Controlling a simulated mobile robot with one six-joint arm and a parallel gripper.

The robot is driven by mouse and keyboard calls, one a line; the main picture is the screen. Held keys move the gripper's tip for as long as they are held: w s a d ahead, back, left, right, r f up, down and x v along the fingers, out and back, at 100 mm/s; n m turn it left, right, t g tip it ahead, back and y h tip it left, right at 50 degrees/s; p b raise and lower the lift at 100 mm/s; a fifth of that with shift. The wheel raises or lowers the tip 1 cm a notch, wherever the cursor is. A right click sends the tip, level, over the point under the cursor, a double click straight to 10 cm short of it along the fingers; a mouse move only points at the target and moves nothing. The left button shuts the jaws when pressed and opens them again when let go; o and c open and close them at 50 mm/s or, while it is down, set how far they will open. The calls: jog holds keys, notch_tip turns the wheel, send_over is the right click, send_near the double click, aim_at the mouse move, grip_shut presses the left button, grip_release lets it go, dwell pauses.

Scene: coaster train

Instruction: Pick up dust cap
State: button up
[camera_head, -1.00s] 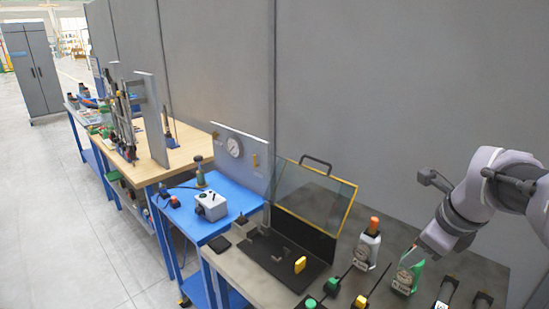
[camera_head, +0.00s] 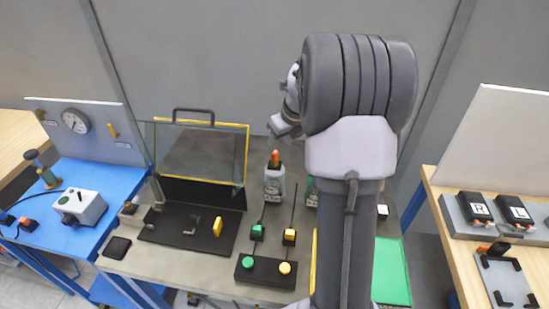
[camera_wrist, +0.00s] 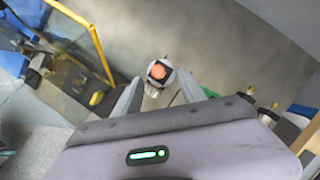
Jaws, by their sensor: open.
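In the wrist view the orange cap (camera_wrist: 157,71) shows end-on, between and beyond the fingertips. My gripper (camera_wrist: 160,78) is open, with nothing seen held. In the head view my gripper (camera_head: 281,126) shows above the bottle, partly hidden by my arm.
A yellow-framed clear guard (camera_head: 244,160) stands open over a black plate (camera_head: 165,226) left of the bottle. A black button box (camera_head: 260,272) lies in front. A green panel (camera_head: 394,275) is right of my arm. A grey wall is behind.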

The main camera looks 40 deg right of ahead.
aim_at(275, 152)
jog(key=b+x, duration=0.1)
jog(key=x, duration=0.4)
jog(key=shift+a, duration=0.2)
jog(key=shift+s, duration=0.15)
jog(key=c, duration=0.3)
grip_shut()
jog(key=shift+r, duration=0.15)
